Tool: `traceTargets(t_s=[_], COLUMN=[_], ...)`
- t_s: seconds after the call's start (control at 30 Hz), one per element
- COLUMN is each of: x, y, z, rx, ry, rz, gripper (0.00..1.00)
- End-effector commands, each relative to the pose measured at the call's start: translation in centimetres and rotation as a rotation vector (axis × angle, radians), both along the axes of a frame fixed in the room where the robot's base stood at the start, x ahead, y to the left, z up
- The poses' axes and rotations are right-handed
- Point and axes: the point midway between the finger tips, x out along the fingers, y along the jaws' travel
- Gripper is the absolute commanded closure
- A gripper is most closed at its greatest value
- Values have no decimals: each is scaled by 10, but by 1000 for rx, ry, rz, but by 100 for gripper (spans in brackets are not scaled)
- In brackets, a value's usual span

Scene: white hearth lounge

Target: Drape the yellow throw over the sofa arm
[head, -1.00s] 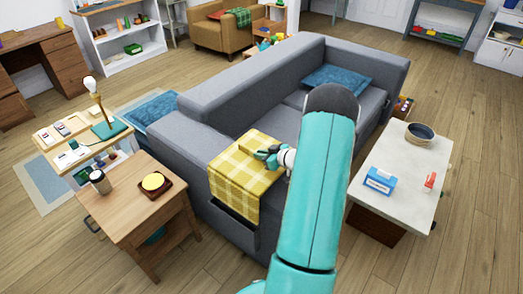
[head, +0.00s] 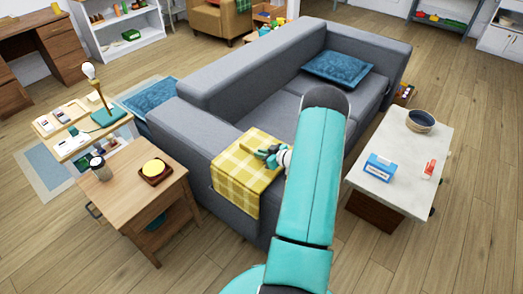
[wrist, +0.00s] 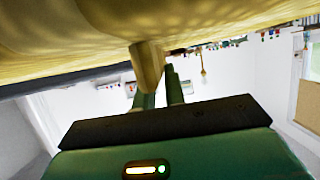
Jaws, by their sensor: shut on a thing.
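The yellow checked throw (head: 240,187) lies over the near arm of the grey sofa (head: 183,140), part on top and part hanging down the front face. My gripper (head: 270,155) is at the throw's upper edge, on top of the sofa arm, shut on the cloth. In the wrist view the throw (wrist: 90,35) fills the top of the picture, and a fold of it runs down between the fingers (wrist: 160,88). My teal arm hides part of the sofa seat and the arm's right end.
A wooden side table (head: 130,195) with a cup and a yellow-topped item stands left of the sofa arm. A pale coffee table (head: 400,180) with a bowl (head: 420,120) and a blue box (head: 379,167) stands right. Open floor lies in front.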

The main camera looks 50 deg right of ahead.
Motion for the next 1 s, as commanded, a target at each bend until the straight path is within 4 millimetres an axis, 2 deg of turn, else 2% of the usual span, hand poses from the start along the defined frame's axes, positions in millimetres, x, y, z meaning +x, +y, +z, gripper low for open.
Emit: traceTargets(t_s=[0.43, 0.47, 0.57, 0.87, 1.0], x=[0, 0, 0, -1, -11], y=[2, 2, 2, 1, -1], z=[-7, -7, -7, -7, -2], rx=[2, 2, 2, 1, -1], ry=[1, 1, 1, 2, 2], rz=[2, 2, 2, 1, -1], gripper=[100, 82, 63, 63, 63])
